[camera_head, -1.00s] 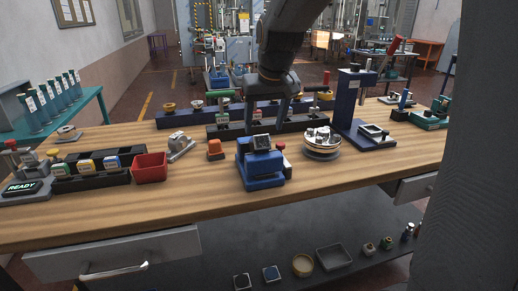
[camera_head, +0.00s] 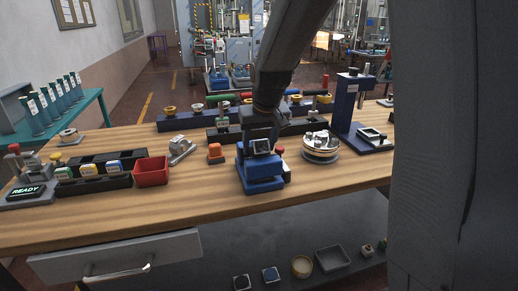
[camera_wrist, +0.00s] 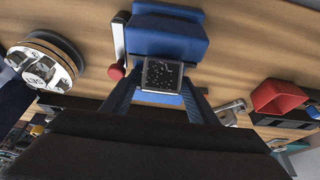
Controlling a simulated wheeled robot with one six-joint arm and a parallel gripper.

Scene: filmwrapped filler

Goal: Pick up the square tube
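The square tube (camera_head: 260,146) is a small piece with a grey square rim and dark inside, sitting on top of the blue fixture (camera_head: 262,180) on the wooden bench. In the wrist view the square tube (camera_wrist: 163,75) lies between the two finger ends, with the blue fixture (camera_wrist: 168,38) behind it. My gripper (camera_head: 258,142) is above the fixture, pointing down. Its fingers (camera_wrist: 163,86) stand on either side of the tube and look open, with narrow gaps. Whether either finger touches the tube is hard to tell.
A red-knobbed lever (camera_head: 281,152) stands at the fixture's right. Black racks (camera_head: 222,134) lie behind. The front bench strip is clear.

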